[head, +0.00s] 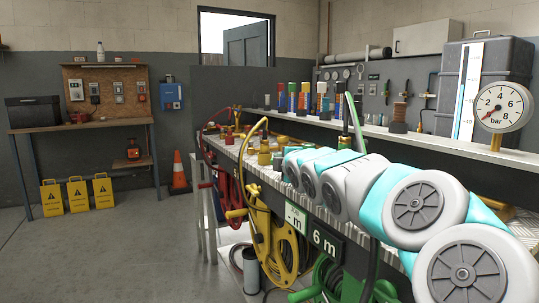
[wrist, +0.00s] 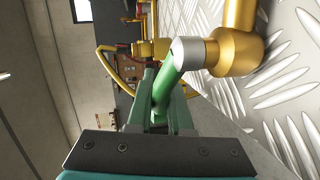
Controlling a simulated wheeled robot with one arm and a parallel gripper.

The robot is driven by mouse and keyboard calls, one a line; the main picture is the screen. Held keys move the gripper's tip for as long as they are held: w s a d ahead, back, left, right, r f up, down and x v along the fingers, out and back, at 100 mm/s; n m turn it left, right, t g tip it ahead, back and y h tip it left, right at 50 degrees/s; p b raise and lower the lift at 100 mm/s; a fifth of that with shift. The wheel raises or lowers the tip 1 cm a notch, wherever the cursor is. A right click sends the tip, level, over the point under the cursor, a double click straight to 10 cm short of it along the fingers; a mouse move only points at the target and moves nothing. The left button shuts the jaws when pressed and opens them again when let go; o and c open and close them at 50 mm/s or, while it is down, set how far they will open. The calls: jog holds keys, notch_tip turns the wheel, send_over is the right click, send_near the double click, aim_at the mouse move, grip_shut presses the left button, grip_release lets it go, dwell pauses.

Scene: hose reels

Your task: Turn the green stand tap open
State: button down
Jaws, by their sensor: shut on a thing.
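The green stand tap shows in the wrist view as a brass body (wrist: 232,50) with a silver hub and a green lever (wrist: 168,82). The lever runs from the hub down and left between my jaws. My gripper (wrist: 160,92) is shut on this lever. The lever's far end is hidden between the jaws. In the head view, my teal and white arm reaches over the bench from the lower right and hides the gripper and most of the tap. A green hose (head: 353,115) rises behind the arm.
A yellow hose (head: 244,165) and its brass fittings stand left of my arm on the metal bench top. Red and yellow reels hang on the bench front, with a green reel (head: 325,278) below my arm. A pressure gauge (head: 501,107) stands right.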

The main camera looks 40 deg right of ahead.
jog(key=shift+s+a+n+y+p, duration=0.1)
jog(key=shift+a+n+y+p, duration=0.2)
jog(key=shift+n+y+p, duration=0.35)
jog(key=c, duration=0.8)
grip_release()
jog(key=shift+t, duration=0.3)
jog(key=shift+c, duration=0.2)
jog(key=shift+b+v, duration=1)
jog(key=shift+v, duration=2.9)
